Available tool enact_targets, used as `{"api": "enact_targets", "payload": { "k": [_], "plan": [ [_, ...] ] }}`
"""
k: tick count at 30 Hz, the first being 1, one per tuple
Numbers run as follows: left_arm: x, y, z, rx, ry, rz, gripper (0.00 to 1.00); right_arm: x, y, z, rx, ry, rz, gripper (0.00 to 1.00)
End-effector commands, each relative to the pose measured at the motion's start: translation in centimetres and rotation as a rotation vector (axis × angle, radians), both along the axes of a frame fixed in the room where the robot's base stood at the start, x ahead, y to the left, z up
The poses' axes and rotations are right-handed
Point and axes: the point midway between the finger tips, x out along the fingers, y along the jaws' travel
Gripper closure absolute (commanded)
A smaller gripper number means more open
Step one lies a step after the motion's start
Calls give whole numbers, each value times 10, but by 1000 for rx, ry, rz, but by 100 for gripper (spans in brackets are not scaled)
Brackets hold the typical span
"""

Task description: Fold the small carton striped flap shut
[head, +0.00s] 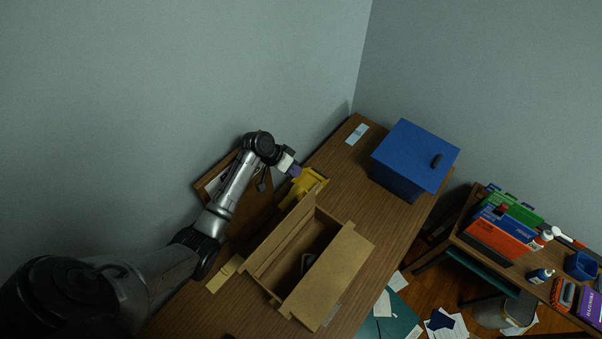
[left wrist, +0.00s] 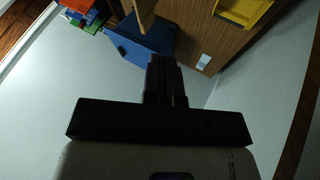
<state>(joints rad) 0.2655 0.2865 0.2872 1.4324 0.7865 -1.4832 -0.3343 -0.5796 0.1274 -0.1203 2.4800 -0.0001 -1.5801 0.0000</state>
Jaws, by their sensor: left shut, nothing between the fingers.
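An open brown carton (head: 347,270) stands on the wooden desk, its long flaps spread outward and its inside dark. A small dark item with a pale edge lies inside it. I cannot make out stripes on any flap at this size. My left gripper (head: 295,170) is beyond the carton's far end, above and beside a yellow tray (head: 312,178), apart from the carton. In the left wrist view the dark fingers (left wrist: 165,68) are together with nothing between them. The yellow tray shows there at the top right (left wrist: 243,12). My right gripper is not in view.
A blue lidded box (head: 415,155) stands at the desk's far right. A pale blue card (head: 357,134) lies near the wall. A framed board (head: 215,180) is behind my left arm. A lower side table (head: 480,260) holds colourful boxes and bottles. Papers lie on the floor.

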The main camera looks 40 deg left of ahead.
Motion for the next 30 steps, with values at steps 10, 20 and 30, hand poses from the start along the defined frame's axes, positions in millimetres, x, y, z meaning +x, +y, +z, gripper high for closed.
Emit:
{"api": "enact_targets", "payload": {
  "k": [10,20,30],
  "plan": [
    [23,-26,-44,-1,2,1,100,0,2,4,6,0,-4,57],
    [34,-38,-67,1,0,2,100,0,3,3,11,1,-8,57],
    [35,-40,-70,2,1,2,100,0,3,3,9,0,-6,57]
  ]
}}
